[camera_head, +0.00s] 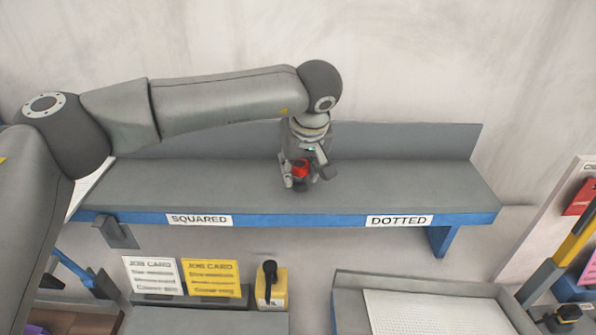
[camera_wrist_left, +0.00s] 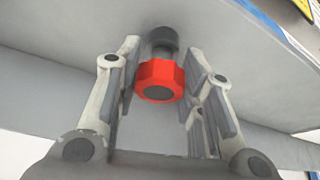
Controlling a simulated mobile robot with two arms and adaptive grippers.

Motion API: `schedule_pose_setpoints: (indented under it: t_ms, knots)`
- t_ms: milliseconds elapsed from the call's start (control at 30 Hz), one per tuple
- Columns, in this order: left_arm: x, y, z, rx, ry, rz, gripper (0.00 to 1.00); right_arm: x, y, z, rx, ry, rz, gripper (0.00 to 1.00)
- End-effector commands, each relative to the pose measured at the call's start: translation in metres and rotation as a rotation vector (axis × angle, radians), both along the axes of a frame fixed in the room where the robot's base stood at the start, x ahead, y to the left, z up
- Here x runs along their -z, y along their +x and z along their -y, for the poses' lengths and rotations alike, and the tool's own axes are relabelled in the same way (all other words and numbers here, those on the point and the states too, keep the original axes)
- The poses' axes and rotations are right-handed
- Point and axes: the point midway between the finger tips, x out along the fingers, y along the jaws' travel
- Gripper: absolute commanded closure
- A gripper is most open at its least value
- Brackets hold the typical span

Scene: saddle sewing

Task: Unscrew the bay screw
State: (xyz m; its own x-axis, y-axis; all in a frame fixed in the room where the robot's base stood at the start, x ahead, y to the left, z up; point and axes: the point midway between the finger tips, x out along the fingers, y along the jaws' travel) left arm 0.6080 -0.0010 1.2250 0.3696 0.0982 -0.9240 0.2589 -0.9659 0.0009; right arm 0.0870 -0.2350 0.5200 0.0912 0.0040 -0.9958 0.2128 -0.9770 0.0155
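The bay screw has a red faceted head (camera_head: 300,169) and stands on the grey shelf (camera_head: 400,186), a little left of its middle. In the left wrist view the red head (camera_wrist_left: 160,80) has a dark round centre, and a dark collar (camera_wrist_left: 163,40) shows behind it against the grey surface. My left gripper (camera_head: 306,178) is at the screw, with one finger on each side of the head. The fingers look open in the left wrist view, with a small gap on either side. My right gripper is not in view.
The shelf's blue front edge carries labels SQUARED (camera_head: 199,220) and DOTTED (camera_head: 399,221). Below stand white and yellow job cards (camera_head: 211,278), a yellow block with a black handle (camera_head: 271,287) and a grey tray with a white perforated sheet (camera_head: 440,312). The shelf's right part is clear.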

Motion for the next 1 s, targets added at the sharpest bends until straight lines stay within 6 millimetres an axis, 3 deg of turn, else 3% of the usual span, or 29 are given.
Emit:
schedule_pose_setpoints:
  t_ms: [100, 233, 467, 800, 1000]
  knots:
    - [0.0001, 0.0001, -0.0005, 0.0, 0.001, 0.0, 0.91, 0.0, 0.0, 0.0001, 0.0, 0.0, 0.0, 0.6]
    - [0.0013, 0.0002, 0.0006, -0.047, 0.001, 0.001, 0.91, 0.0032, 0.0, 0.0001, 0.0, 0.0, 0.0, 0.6]
    - [0.0005, 0.0004, 0.0008, -0.275, 0.002, -0.001, 0.92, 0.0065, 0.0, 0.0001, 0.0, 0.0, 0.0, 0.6]
    - [0.0002, 0.0004, 0.0004, -0.316, 0.002, -0.001, 0.91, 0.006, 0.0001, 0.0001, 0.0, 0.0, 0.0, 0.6]
    - [-0.001, 0.001, 0.0011, -0.534, 0.003, 0.0, 0.91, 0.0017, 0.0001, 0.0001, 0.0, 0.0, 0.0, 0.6]
